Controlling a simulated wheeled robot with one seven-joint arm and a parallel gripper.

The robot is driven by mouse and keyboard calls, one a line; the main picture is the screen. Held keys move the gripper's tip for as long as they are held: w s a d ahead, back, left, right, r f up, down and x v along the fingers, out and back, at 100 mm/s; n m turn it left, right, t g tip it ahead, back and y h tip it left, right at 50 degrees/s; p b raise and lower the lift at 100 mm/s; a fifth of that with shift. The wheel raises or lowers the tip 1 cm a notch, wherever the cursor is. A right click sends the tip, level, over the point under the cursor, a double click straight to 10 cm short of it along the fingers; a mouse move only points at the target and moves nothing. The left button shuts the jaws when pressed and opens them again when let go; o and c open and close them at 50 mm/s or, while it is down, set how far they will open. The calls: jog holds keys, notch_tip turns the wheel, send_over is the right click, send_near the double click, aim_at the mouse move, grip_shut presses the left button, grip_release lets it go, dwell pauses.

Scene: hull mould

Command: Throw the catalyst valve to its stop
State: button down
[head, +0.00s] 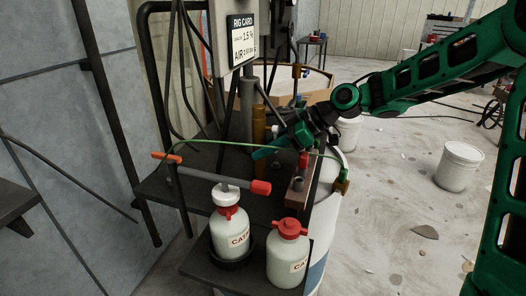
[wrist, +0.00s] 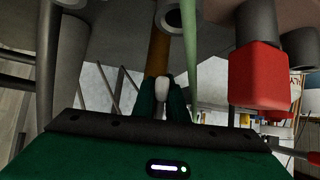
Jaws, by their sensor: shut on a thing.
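My gripper (head: 268,149), with green fingers, is over the dark rig table, beside a brass-coloured upright cylinder (head: 258,124). In the wrist view my gripper (wrist: 163,98) is shut on a small pale rounded knob (wrist: 162,87). It looks like the end of a lever, but I cannot tell whether it is the catalyst valve's handle. The rest of it is hidden by the fingers. A grey bar with a red end (head: 260,187) lies in front of the gripper. A red end on a grey rod (wrist: 258,75) also shows at right in the wrist view.
A green hose (head: 225,142) arches over the table. A rig card (head: 243,38) hangs behind. A white bucket (head: 459,166) stands on open floor at right.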

jog(key=shift+w+d+f, duration=0.1)
jog(key=shift+d+f, duration=0.05)
jog(key=shift+d, duration=0.05)
jog(key=c, duration=1.8)
grip_release()
jog(key=shift+o, duration=0.2)
jog(key=shift+a, duration=0.1)
jog(key=v, duration=1)
jog(key=shift+d, duration=0.3)
